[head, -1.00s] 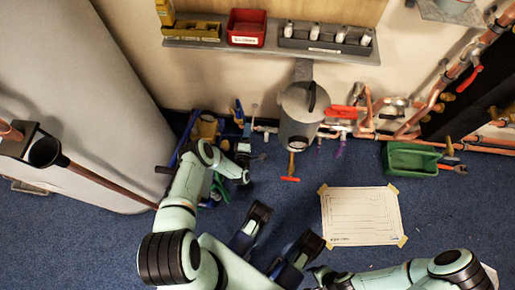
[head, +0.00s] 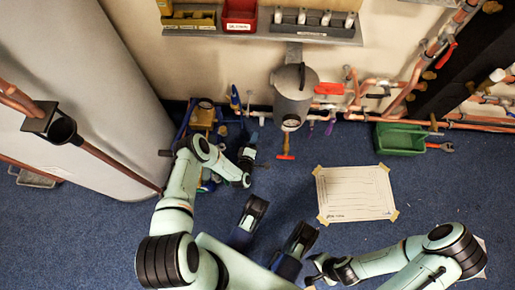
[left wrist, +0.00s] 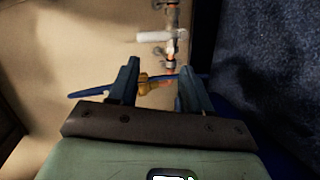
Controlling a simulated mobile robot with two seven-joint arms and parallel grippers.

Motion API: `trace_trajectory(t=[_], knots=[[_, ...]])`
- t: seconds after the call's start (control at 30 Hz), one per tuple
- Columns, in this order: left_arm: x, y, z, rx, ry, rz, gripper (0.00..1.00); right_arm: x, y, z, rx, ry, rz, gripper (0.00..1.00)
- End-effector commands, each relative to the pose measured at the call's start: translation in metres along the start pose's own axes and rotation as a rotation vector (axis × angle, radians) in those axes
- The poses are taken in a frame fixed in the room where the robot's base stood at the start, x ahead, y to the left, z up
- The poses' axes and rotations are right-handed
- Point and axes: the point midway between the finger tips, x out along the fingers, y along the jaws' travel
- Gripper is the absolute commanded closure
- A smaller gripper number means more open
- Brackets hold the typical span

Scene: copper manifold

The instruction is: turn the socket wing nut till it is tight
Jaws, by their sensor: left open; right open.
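My left gripper (head: 249,152) is low by the wall pipes at the left of the head view. In the left wrist view my left gripper (left wrist: 154,84) is open, fingers apart. A small brass-yellow fitting (left wrist: 149,80) shows beyond and between the fingertips, with a blue bar (left wrist: 90,92) running behind them. I cannot tell whether this fitting is the socket wing nut, or whether the fingers touch it. My right gripper (head: 314,272) is open at the bottom of the head view, away from the pipes.
A grey cylinder (head: 293,100) with a red-handled valve (head: 285,146) below stands right of my left gripper. Copper pipes (head: 460,124) run along the wall. A green bin (head: 400,140) and paper sheet (head: 355,192) lie on the blue floor. A white pipe piece (left wrist: 160,36) shows in the wrist view.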

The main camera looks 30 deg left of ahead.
Motion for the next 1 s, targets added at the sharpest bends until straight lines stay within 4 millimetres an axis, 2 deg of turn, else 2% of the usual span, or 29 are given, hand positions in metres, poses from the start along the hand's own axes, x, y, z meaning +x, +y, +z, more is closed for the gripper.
trace_trajectory(t=[0.03,0.17,0.4,0.7,1.0], knots=[[-0.009,0.009,0.009,0.031,-0.037,-0.029,0.51,-0.011,-0.001,0.003,-0.001,0.003,-0.001,0.38],[-0.03,0.017,0.029,0.118,-0.127,-0.105,0.51,-0.027,-0.002,0.007,-0.001,0.007,-0.004,0.38],[-0.069,0.044,0.045,0.343,-0.311,-0.26,0.51,-0.066,-0.007,0.014,-0.004,0.019,-0.01,0.38],[-0.121,0.066,0.053,0.476,-0.473,-0.39,0.51,-0.101,-0.012,0.018,-0.006,0.03,-0.016,0.38],[-0.169,0.084,0.056,0.574,-0.61,-0.489,0.51,-0.128,-0.016,0.02,-0.008,0.038,-0.02,0.38]])
